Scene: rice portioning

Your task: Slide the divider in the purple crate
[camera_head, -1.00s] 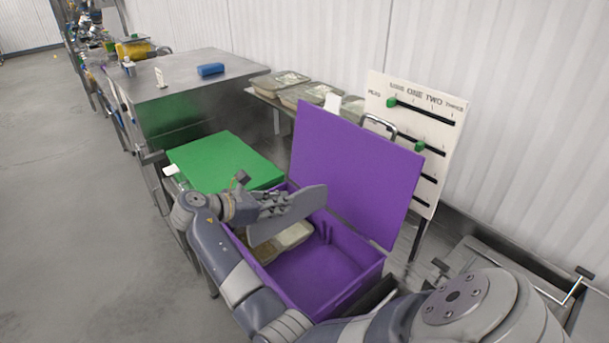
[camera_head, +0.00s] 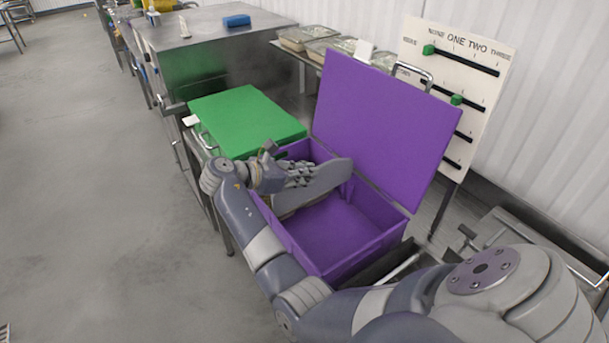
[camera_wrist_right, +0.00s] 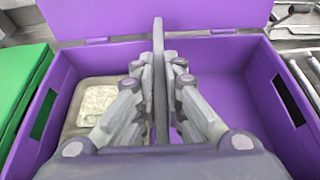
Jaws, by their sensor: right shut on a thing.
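The purple crate (camera_head: 378,243) stands open with its purple lid (camera_head: 385,125) raised at the back. My right gripper (camera_head: 300,174) is shut on the flat grey divider (camera_head: 325,183) over the crate's left part. In the right wrist view the divider (camera_wrist_right: 160,70) stands upright and edge-on between the fingers of my right gripper (camera_wrist_right: 160,85). A clear-topped food tray (camera_wrist_right: 95,100) lies in the crate to the left of the divider. The crate floor (camera_wrist_right: 225,95) to the right is bare. The divider's lower edge is hidden. My left gripper is not in view.
A green crate lid or box (camera_head: 245,118) adjoins the purple crate on the left. A white board with green sliders (camera_head: 456,99) stands behind at right. Several trays (camera_head: 325,45) rest on a shelf at the back. A steel cabinet (camera_head: 215,50) stands behind the green box.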

